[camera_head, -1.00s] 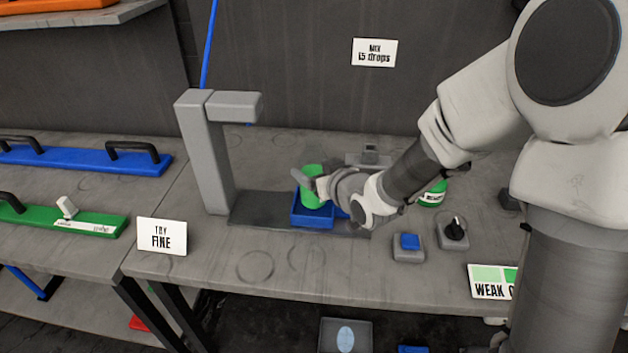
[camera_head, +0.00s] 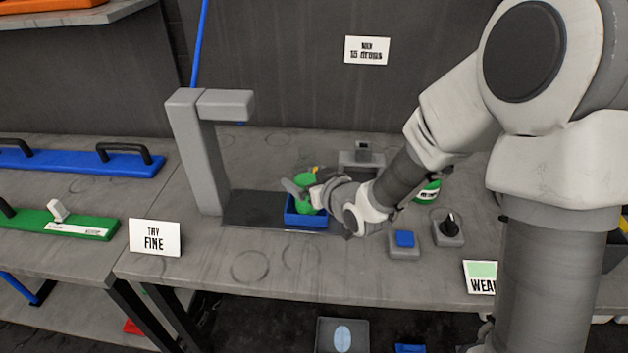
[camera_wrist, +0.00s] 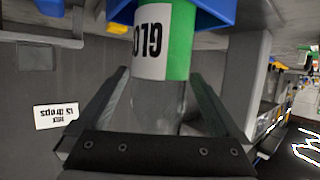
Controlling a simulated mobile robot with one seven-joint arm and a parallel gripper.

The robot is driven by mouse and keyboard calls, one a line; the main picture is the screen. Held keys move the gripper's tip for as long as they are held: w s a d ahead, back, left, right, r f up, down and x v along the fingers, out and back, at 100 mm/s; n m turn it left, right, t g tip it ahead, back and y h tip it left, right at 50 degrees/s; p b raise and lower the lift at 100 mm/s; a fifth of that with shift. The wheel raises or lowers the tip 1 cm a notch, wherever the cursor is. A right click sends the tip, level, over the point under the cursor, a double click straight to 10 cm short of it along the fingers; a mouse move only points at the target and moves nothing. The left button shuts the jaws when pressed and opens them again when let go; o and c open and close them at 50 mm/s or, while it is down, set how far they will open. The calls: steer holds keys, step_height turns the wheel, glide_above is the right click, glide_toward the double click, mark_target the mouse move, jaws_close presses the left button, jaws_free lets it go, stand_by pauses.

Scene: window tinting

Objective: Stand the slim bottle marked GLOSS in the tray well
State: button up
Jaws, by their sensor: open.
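The slim bottle marked GLOSS shows in the wrist view (camera_wrist: 180,45), with a green and white label reading "GLO" and a clear part nearer my palm. Its far end goes behind the edge of a blue tray (camera_wrist: 215,12). In the head view green of the bottle (camera_head: 305,179) shows above the blue tray (camera_head: 306,221), partly covered by my fingers. My gripper (camera_head: 303,190) is open; in the wrist view its fingers (camera_wrist: 160,95) stand either side of the clear part, with gaps visible. The bottle's base is hidden.
A grey post with an overhanging arm (camera_head: 205,150) stands left of the tray. A blue button (camera_head: 405,240), a dark knob (camera_head: 448,228) and another green bottle (camera_head: 428,191) are to the right.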

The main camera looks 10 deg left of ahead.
steer(key=b+v, duration=0.7)
steer(key=v, duration=0.5)
stand_by(0.3)
steer(key=shift+r, duration=0.1)
step_height(320, 180, up, 8)
steer(key=d+m+t+p, duration=0.2)
steer(key=d+p, duration=0.1)
steer(key=p, duration=0.2)
steer(key=s+d+r+m+g+h+p, duration=0.1)
steer(key=s+d+r+m+h+p, duration=0.15)
steer(key=d+h, duration=0.75)
steer(key=s+d+r+m+g+y+p, duration=0.1)
steer(key=s+d+g, duration=0.1)
steer(key=s, duration=0.5)
steer(key=s+d+r+m+g+y+p, duration=0.1)
steer(key=s+d+m+g+p, duration=0.1)
steer(key=s+g, duration=0.2)
steer(key=s, duration=0.3)
steer(key=shift+s+d, duration=0.2)
steer(key=shift+d, duration=0.2)
